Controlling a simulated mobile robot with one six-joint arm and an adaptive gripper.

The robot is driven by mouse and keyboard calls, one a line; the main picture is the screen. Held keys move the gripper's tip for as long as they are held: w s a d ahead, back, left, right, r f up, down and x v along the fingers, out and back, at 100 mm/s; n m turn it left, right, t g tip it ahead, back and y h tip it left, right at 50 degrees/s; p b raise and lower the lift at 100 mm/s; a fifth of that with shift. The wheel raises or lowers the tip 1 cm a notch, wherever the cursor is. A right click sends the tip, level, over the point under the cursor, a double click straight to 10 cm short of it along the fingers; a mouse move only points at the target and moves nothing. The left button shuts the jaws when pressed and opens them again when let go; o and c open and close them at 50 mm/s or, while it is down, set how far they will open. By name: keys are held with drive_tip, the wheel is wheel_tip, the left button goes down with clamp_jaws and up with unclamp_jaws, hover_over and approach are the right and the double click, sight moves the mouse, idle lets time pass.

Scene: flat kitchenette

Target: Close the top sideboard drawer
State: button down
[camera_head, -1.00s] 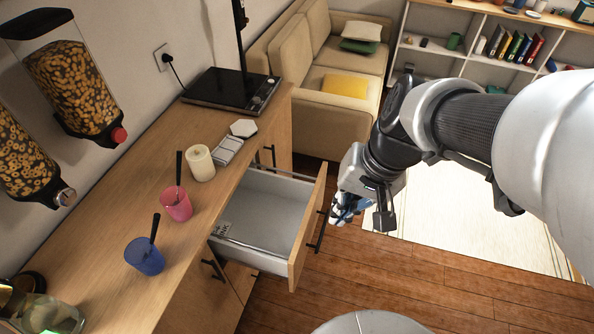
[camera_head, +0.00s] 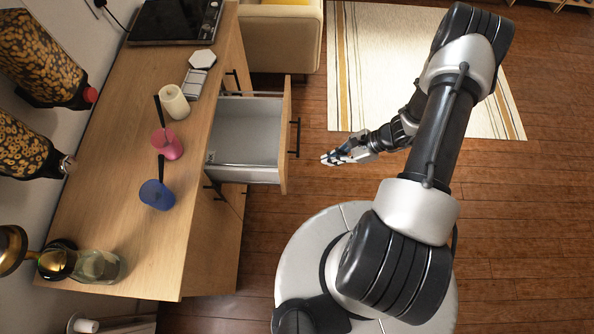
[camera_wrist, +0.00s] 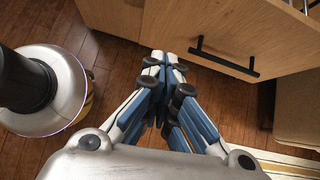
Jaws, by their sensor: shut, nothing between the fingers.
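The top sideboard drawer (camera_head: 244,140) stands pulled out to the right from the sideboard (camera_head: 150,228) in the head view, and its inside looks empty. Its wooden front (camera_head: 286,135) carries a dark bar handle (camera_head: 297,138). My gripper (camera_head: 325,159) is shut and empty, a short way to the right of the handle and apart from it. In the wrist view, my gripper (camera_wrist: 164,56) points toward the drawer front (camera_wrist: 240,28), with the handle (camera_wrist: 223,58) ahead and to the right of the fingertips.
On the sideboard top stand a pink cup (camera_head: 167,145), a blue cup (camera_head: 156,195), a white candle (camera_head: 173,102), a glass jar (camera_head: 97,266) and a hob (camera_head: 177,20). A sofa (camera_head: 280,40) stands beyond the drawer.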

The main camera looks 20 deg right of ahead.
sight(223, 169)
drive_tip(key=w+a+f+m+b, duration=0.1)
drive_tip(key=w+a+f+b, duration=0.1)
drive_tip(key=a+f, duration=0.7)
drive_tip(key=shift+a+f, duration=0.2)
drive_tip(key=shift+a, duration=0.7)
drive_tip(key=shift+a, duration=0.15)
drive_tip(key=w+a+b, duration=0.2)
drive_tip(key=a, duration=0.6)
drive_tip(key=w+a+b, duration=0.2)
drive_tip(key=w+a, duration=0.1)
drive_tip(key=a, duration=0.5)
drive_tip(key=w+a+b, duration=0.1)
drive_tip(key=w+a, duration=0.2)
drive_tip(key=a, duration=0.5)
drive_tip(key=shift+b, duration=0.4)
drive_tip(key=shift+w+a+r, duration=0.1)
drive_tip(key=shift+w+a, duration=0.05)
drive_tip(key=shift+a, duration=0.25)
